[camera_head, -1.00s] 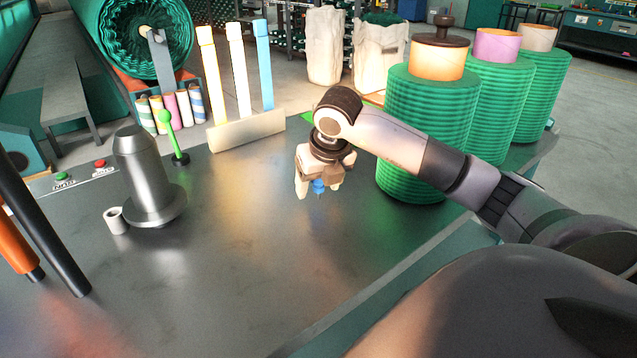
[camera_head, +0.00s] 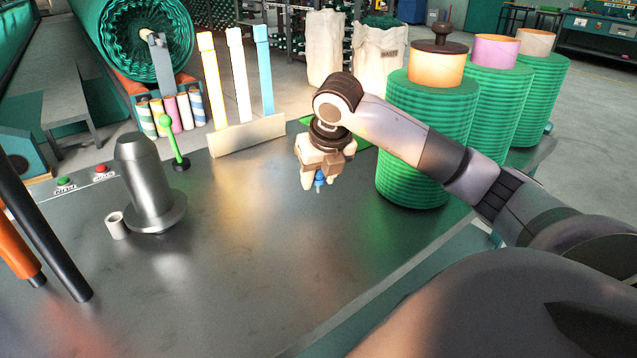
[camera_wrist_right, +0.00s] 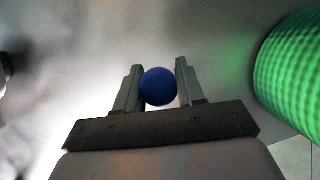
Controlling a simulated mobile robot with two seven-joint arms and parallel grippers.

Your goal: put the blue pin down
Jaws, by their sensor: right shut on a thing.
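The blue pin (camera_head: 320,178) is between the fingers of my right gripper (camera_head: 320,181), which is shut on it above the dark metal tabletop (camera_head: 250,265). The pin points down, with its thin tip showing below the fingers. I cannot tell the exact gap to the tabletop. In the right wrist view, the pin's round blue head (camera_wrist_right: 158,87) sits between the two fingers of the right gripper (camera_wrist_right: 157,76). My left gripper is not in view.
A green pad (camera_head: 362,148) lies partly hidden behind my right gripper. Green net rolls (camera_head: 425,140) stand to the right. A steel spindle (camera_head: 147,180), a small white ring (camera_head: 116,225) and a green ball-topped pin (camera_head: 172,140) stand left. The front middle tabletop is clear.

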